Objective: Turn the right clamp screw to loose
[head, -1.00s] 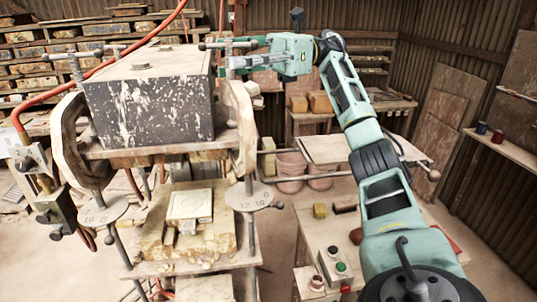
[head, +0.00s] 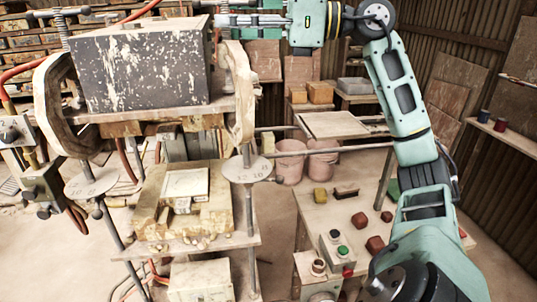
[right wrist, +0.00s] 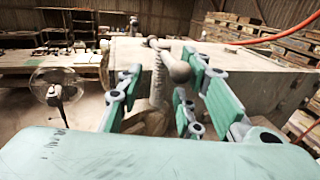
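The right clamp screw (right wrist: 157,88) is a threaded upright rod with a ball-ended cross handle (right wrist: 181,71). It stands at the right end of the press, beside the speckled dark block (head: 145,65), and its top is near the upper edge of the head view. My right gripper (right wrist: 162,88) is open, its fingers on either side of the screw. I cannot tell whether they touch the handle. In the head view the right gripper (head: 236,20) reaches in from the right at the screw's top. The left clamp screw (head: 62,28) stands at the block's other end. My left gripper is not in view.
Pale numbered discs (head: 247,169) hang on the press rods. A tile (head: 186,184) lies on the lower press platform. A table with red blocks (head: 359,220) and a button box (head: 338,250) stands right of the press. Long ball-ended bars cross between.

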